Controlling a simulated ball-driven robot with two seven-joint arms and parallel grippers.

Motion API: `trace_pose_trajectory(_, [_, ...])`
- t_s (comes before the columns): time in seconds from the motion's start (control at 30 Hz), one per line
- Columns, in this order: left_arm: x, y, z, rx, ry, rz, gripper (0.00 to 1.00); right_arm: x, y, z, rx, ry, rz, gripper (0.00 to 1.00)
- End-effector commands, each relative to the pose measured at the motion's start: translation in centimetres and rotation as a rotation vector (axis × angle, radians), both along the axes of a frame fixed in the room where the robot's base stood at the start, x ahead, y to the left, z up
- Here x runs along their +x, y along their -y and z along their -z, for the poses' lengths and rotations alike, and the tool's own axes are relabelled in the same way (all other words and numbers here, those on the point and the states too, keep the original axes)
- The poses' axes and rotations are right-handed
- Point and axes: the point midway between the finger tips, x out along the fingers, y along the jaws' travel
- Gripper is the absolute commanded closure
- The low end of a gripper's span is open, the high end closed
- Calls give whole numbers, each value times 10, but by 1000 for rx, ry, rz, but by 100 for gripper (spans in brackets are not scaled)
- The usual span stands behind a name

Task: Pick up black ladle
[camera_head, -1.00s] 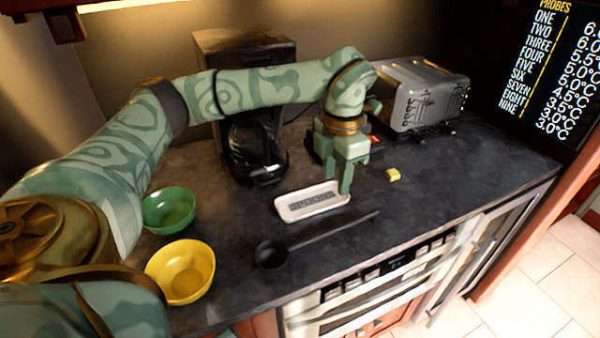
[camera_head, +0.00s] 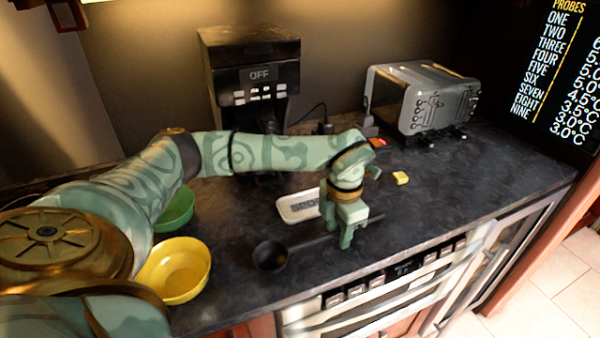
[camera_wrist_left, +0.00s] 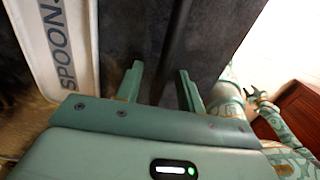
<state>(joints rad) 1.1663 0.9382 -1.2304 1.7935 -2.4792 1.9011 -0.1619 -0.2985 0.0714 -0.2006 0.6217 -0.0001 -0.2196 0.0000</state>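The black ladle (camera_head: 270,256) lies on the dark countertop, its round bowl at the left and its long handle running up to the right. My left gripper (camera_head: 352,236) is over the handle, right of the bowl. In the left wrist view, the left gripper (camera_wrist_left: 162,82) is open, and the dark handle (camera_wrist_left: 176,45) runs between its two fingers without being clamped. Part of the handle is hidden behind the gripper in the head view. What appears to be my right gripper (camera_wrist_left: 258,95) is small at the right of the wrist view; its opening is unclear.
A white spoon rest (camera_head: 298,207) lies just behind the ladle. A yellow bowl (camera_head: 180,270) and green bowl (camera_head: 176,210) stand at left. A coffee maker (camera_head: 250,70), toaster (camera_head: 425,98) and small yellow block (camera_head: 401,178) are farther back. The counter's front edge is close.

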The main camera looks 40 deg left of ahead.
Motion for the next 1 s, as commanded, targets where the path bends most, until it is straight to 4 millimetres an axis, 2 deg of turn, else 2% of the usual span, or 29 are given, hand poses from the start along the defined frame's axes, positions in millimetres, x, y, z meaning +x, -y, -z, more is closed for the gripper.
trace_pose_trajectory(0.1, [0, 0, -2, -1, 2, 0, 62, 0, 2, -1, -3, 0, -2, 64])
trace_pose_trajectory(0.13, [0, 0, -2, 0, 1, 0, 65, -1, 3, -1, -4, -1, -2, 64])
trace_pose_trajectory(0.27, [0, 0, -2, 0, 1, 0, 100, -2, 6, -1, -8, -3, -4, 64])
trace_pose_trajectory(0.67, [0, 0, -5, -1, 2, 0, 100, -2, 8, -2, -11, -3, -5, 64])
trace_pose_trajectory(0.77, [0, 0, -14, 0, 3, 0, 100, -1, 8, -6, -11, -1, -5, 64])
trace_pose_trajectory(0.9, [1, 0, -40, 0, 6, -1, 100, 1, 8, -14, -11, 5, -4, 64])
trace_pose_trajectory(1.0, [-19, 2, -61, 0, 5, 2, 100, 4, 8, -22, -11, 10, -4, 64])
